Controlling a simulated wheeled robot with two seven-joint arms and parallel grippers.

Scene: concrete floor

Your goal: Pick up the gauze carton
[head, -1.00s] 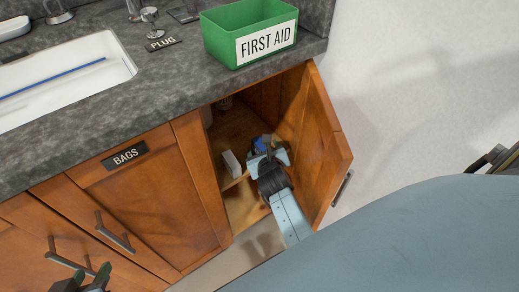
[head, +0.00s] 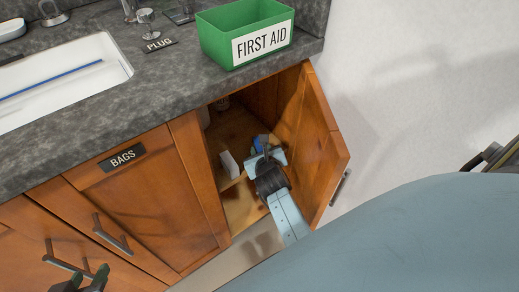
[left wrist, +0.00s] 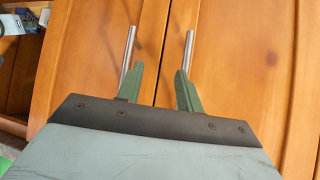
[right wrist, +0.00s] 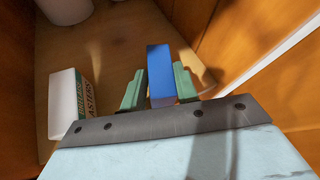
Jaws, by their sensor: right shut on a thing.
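A blue carton (right wrist: 160,74) stands between the fingers of my right gripper (right wrist: 158,88) in the right wrist view; its label is not visible, so I take it for the gauze carton. My right gripper is shut on it inside the open cabinet. In the head view the carton (head: 261,141) is partly hidden by my right gripper (head: 268,151). My left gripper (left wrist: 157,75) is open and empty in front of closed cabinet doors; it also shows at the lower left of the head view (head: 82,281).
A white box marked "PLASTERS" (right wrist: 68,103) stands left of my right gripper on the cabinet shelf (right wrist: 115,50). The open door (head: 322,150) is close on the right. A green FIRST AID bin (head: 222,45) stands on the counter (head: 150,100) above.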

